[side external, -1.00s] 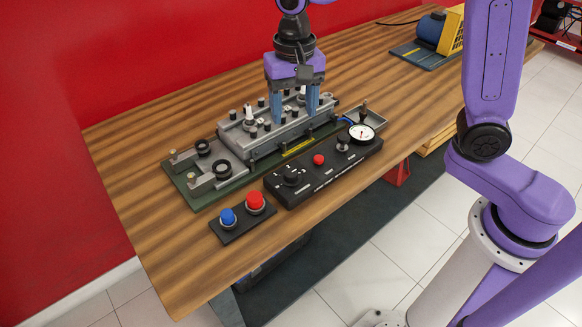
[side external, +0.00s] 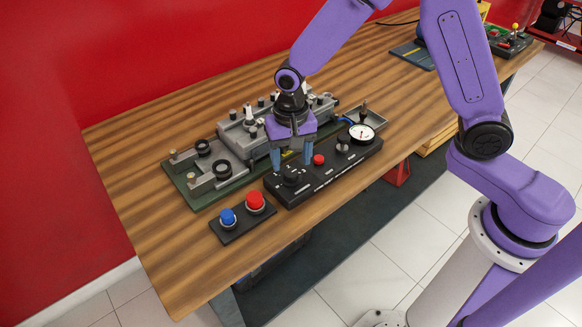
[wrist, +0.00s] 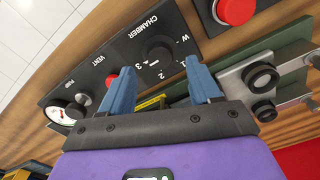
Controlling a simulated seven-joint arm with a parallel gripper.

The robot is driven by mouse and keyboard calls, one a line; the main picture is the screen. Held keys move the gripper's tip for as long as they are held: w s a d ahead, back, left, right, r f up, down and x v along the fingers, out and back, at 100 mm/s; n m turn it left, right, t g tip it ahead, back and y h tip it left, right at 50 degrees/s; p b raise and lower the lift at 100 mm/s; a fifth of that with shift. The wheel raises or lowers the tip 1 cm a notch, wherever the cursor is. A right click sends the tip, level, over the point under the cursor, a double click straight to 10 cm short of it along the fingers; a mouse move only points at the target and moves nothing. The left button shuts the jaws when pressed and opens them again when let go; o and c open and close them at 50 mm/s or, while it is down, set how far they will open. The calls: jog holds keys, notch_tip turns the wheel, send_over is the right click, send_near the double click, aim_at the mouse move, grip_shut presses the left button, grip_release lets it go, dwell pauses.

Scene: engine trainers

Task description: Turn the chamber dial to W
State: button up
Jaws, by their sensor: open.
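The chamber dial is a round black knob (wrist: 159,51) on a black control panel (side external: 330,172), with marks 1, 2, 3 and W around it in the wrist view. W sits on the right side of the knob there. I cannot tell clearly which mark the knob points to. In the side view the dial (side external: 291,178) is at the panel's left end. My gripper (side external: 291,160) is open and empty, pointing down, just behind and above the dial. In the wrist view its blue fingers (wrist: 158,80) are spread wide, with the knob ahead of the gap between them, apart from both.
A red button (side external: 319,160) and a white gauge (side external: 362,132) are on the same panel. A box with blue and red buttons (side external: 242,218) lies to the left. A grey metal block on a green base (side external: 197,200) stands behind. The wooden table (side external: 140,180) is clear at front left.

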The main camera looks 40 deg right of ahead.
aim_at(291, 173)
jog(key=shift+f, duration=1.95)
jog(key=c, duration=1)
